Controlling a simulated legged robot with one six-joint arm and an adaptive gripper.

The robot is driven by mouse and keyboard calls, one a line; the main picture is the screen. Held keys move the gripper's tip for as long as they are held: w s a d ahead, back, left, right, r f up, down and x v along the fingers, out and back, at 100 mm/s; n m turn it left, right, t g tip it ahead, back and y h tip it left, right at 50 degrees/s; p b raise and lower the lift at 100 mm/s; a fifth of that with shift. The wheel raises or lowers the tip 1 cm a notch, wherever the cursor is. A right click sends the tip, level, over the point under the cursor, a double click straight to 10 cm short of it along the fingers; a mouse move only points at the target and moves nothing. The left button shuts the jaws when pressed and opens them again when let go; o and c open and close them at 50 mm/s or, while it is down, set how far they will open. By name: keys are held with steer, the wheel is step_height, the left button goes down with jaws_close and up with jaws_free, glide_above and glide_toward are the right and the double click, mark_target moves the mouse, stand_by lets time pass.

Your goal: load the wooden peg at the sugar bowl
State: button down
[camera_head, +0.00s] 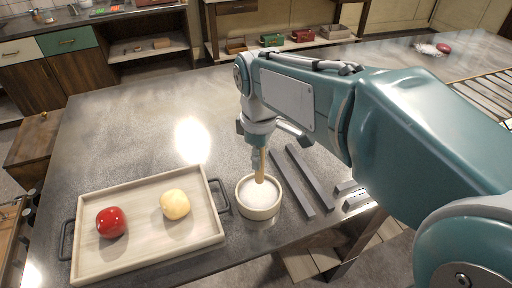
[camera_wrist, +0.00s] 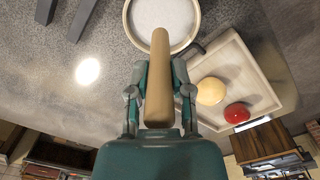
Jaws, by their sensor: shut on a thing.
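The wooden peg (camera_head: 262,166) points downward from my gripper (camera_head: 258,155). In the wrist view my gripper (camera_wrist: 159,92) has its fingers shut on either side of the peg (camera_wrist: 159,75). The sugar bowl (camera_head: 258,211) is round and cream-coloured, filled with white sugar (camera_head: 259,194). It stands on the table just right of the tray. In the head view the peg's lower end is over the bowl and appears to meet the sugar; I cannot tell how deep. The bowl's rim (camera_wrist: 197,36) also shows in the wrist view, beyond the peg's tip.
A wooden tray (camera_head: 145,262) with dark handles holds a red apple (camera_head: 111,222) and a pale yellow fruit (camera_head: 174,204), left of the bowl. Dark grey bars (camera_head: 293,183) lie close on the bowl's right. The table behind the tray is clear.

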mark_target(258, 182)
steer(key=shift+a+f, duration=0.2)
steer(key=shift+f, duration=2.2)
steer(key=shift+d+f, duration=0.1)
steer(key=shift+f, duration=0.45)
steer(key=shift+r, duration=0.1)
steer(key=shift+r, duration=3.45)
